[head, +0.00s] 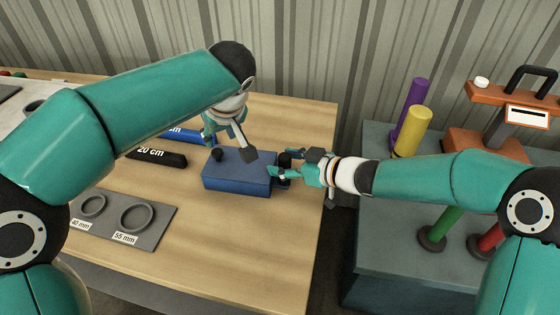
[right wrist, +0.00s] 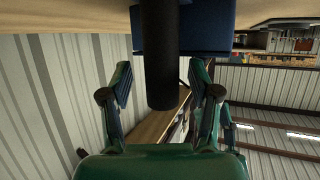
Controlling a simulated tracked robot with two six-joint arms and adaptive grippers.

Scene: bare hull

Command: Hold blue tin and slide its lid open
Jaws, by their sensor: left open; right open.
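The blue tin (head: 236,183) is a box on the wooden table, with a dark round knob (head: 217,155) at the left of its top. My left gripper (head: 230,146) is open over the top of the tin; whether it touches cannot be told. My right gripper (head: 284,164) is open at the tin's right end. In the right wrist view, a black cylindrical handle (right wrist: 160,55) extends from the blue tin (right wrist: 207,30) between the open fingers, with gaps on both sides. The lid's edge cannot be made out.
A black bar marked 20 cm (head: 158,158) and a blue bar (head: 185,135) lie left of the tin. A grey ring board (head: 165,225) is at the front left. Beyond a gap, a grey bench (head: 375,245) holds coloured cylinders and an orange stand (head: 480,143).

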